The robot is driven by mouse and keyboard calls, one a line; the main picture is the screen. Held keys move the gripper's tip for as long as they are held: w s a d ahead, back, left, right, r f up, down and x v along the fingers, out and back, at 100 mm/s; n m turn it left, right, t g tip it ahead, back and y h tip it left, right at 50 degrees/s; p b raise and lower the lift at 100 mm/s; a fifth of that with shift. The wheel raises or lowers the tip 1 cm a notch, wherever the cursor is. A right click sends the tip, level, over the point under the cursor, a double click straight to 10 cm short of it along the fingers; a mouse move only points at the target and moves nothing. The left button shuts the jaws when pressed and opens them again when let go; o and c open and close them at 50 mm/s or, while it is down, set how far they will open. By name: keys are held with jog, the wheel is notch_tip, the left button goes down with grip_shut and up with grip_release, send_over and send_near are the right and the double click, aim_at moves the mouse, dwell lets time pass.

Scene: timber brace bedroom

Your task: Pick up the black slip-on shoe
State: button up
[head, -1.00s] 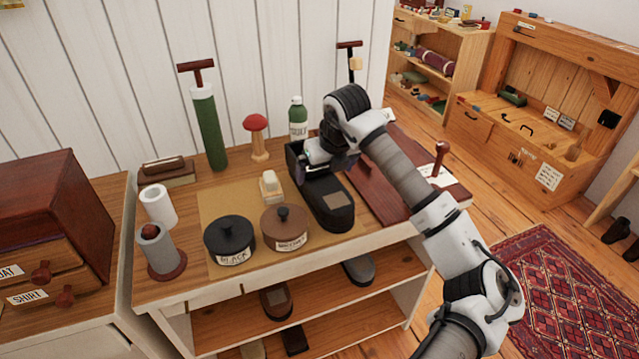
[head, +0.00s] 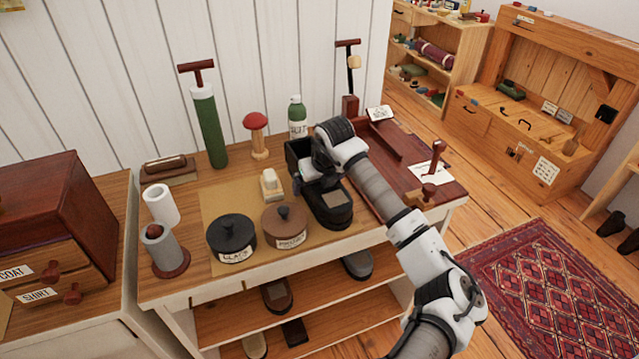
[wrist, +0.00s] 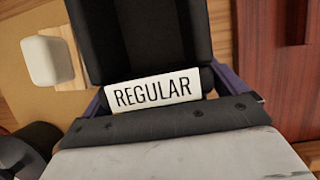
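A black shoe (head: 336,213) with a tan patch lies on the workbench, its rounded toe towards the front edge. A dark open-topped box-like part (head: 293,152) stands at its back end; I cannot tell whether it is joined to the shoe. My gripper (head: 322,176) is down over the shoe's rear part, and my wrist hides much of it. In the wrist view, a white label reading REGULAR (wrist: 152,90) sits on a black body between my purple-dark fingers. The fingers lie close along both its sides; contact is unclear.
A black tin (head: 231,241) and a brown tin (head: 285,226) stand left of the shoe, with a cream block (head: 271,185) behind. A green bottle (head: 297,118) stands behind the box-like part. Other shoes rest on shelves below.

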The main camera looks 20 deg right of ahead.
jog(key=c, duration=1.1)
jog(key=shift+r, duration=0.1)
notch_tip(320, 180, up, 20)
jog(key=b, duration=0.3)
